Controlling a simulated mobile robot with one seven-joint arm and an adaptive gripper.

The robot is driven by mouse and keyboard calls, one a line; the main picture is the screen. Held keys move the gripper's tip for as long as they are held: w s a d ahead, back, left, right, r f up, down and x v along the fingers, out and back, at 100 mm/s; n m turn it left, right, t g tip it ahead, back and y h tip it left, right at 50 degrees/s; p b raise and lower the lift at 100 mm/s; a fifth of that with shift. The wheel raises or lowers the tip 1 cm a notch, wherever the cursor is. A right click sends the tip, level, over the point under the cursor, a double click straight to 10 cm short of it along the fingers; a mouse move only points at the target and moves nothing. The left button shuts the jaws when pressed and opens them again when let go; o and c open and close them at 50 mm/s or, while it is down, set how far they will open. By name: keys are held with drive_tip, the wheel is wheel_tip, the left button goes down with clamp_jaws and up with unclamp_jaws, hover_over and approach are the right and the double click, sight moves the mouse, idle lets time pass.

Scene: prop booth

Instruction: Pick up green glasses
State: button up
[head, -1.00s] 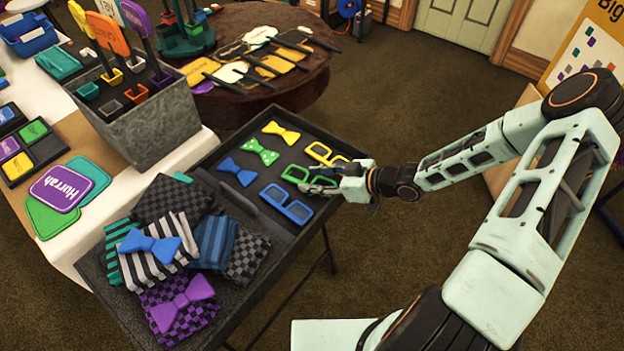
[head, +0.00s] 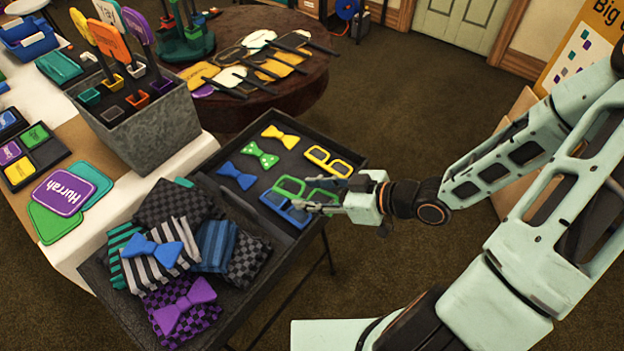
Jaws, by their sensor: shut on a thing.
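The green glasses (head: 289,186) are at the right side of the black tray, between the yellow glasses (head: 328,162) and the blue glasses (head: 275,200). My gripper (head: 318,198) is shut on the green glasses at their right part, reaching in from the right. Its fingers hide part of the green frame and the right end of the blue glasses. The green glasses look slightly raised and overlap the blue glasses in the view; whether they touch them I cannot tell.
The black tray (head: 243,214) also holds bow ties in yellow (head: 280,136), green (head: 261,155) and blue (head: 237,176). Folded patterned cloths (head: 172,203) with two bow ties fill its left part. A grey bin (head: 158,129) of signs stands behind. Open floor lies to the right.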

drive_tip(key=shift+s+a+r+p, duration=0.1)
drive_tip(key=shift+s+r+p, duration=0.2)
drive_tip(key=shift+r+p, duration=0.35)
drive_tip(key=shift+s+p, duration=0.15)
drive_tip(key=shift+p, duration=1)
drive_tip(key=shift+s+r+p, duration=0.1)
drive_tip(key=shift+s+p, duration=0.25)
drive_tip(key=shift+p, duration=0.6)
drive_tip(key=shift+s+p, duration=0.35)
drive_tip(key=shift+p, duration=0.3)
